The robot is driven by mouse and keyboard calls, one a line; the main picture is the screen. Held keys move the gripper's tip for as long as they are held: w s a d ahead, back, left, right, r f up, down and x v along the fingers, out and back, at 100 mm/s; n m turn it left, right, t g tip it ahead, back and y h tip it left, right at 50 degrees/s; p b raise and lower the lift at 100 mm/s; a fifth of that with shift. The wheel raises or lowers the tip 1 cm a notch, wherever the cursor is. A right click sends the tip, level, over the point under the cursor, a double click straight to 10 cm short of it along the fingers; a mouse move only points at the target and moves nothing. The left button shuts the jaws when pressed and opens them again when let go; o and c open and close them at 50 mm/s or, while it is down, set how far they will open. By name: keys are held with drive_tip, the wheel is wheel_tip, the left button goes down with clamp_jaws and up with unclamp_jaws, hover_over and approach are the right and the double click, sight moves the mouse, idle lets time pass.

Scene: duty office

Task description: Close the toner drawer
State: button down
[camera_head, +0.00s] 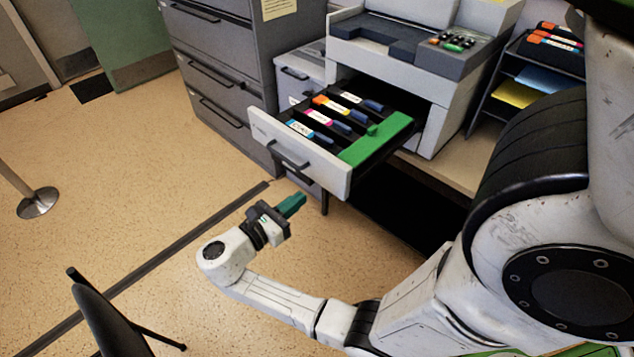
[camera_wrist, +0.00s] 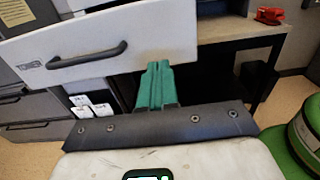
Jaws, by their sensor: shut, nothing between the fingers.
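The toner drawer (camera_head: 305,168) is pulled out of the printer in the head view. Its front is light grey with a dark bar handle (camera_head: 288,158), and inside lie several toner cartridges (camera_head: 325,120) and a green panel (camera_head: 376,138). In the wrist view the drawer front (camera_wrist: 150,38) and its handle (camera_wrist: 88,55) fill the upper left. My gripper (camera_head: 292,204) is shut and empty, with green fingers. It is in front of and below the drawer front. In the wrist view my gripper (camera_wrist: 156,72) points at the lower edge of the drawer front; I cannot tell whether they touch.
The printer (camera_head: 408,70) stands on a desk (camera_head: 445,172) with dark open space below. A grey filing cabinet (camera_head: 225,75) is left of it. A paper tray rack (camera_head: 530,80) is at right. A black chair (camera_head: 105,320) is at lower left. The floor at left is mostly clear.

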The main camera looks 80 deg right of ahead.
sight(326, 178)
drive_tip(key=p+x, duration=0.1)
drive_tip(key=x, duration=0.6)
drive_tip(key=shift+s+d, duration=0.15)
drive_tip(key=shift+d, duration=0.1)
drive_tip(key=shift+s+d, duration=0.2)
drive_tip(key=x, duration=1.7)
drive_tip(key=shift+s+d+f, duration=0.15)
drive_tip(key=shift+s+d, duration=0.05)
drive_tip(key=shift+s, duration=0.1)
drive_tip(key=b+x, duration=1)
drive_tip(key=x, duration=1)
drive_tip(key=shift+s, duration=0.1)
drive_tip(key=shift+s+d, duration=0.15)
drive_tip(key=shift+d, duration=0.1)
drive_tip(key=shift+d+r, duration=0.1)
drive_tip(key=shift+r, duration=0.3)
